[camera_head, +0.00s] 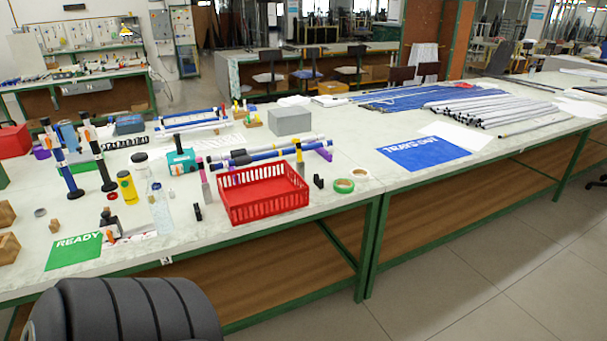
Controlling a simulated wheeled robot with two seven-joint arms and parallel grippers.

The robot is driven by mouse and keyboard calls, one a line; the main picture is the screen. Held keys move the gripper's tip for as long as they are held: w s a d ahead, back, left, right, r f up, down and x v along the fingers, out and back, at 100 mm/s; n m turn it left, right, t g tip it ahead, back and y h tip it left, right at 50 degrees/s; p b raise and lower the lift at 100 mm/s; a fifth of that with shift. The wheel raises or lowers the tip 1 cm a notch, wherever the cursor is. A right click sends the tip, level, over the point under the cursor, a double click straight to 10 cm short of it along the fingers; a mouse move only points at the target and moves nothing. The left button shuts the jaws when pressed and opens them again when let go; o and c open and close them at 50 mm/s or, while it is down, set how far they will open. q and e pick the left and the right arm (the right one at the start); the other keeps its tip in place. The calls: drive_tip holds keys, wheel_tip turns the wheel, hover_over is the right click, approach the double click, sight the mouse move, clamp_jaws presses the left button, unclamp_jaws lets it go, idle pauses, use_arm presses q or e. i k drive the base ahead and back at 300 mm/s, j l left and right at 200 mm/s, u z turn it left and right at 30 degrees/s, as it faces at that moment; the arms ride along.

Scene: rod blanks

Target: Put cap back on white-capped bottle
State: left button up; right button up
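Neither of my grippers is in view. A clear bottle (161,212) stands upright near the front of the left table, just left of the red basket. Its top looks pale, but I cannot tell whether a cap is on it. A yellow bottle (127,188) with a dark top is left of these. A small grey round piece (40,212) lies on the table at far left; I cannot tell whether it is a cap. No loose white cap can be made out.
A red basket (262,193) and tape rolls (343,186) are right of the bottles. A green READY mat (74,251) lies front left, a blue mat (424,154) right. A dark ribbed seat-like shape (130,312) is in front of the table.

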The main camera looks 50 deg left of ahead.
sight(157, 203)
drive_tip(key=u, duration=2.5)
drive_tip(key=i+j, duration=0.05)
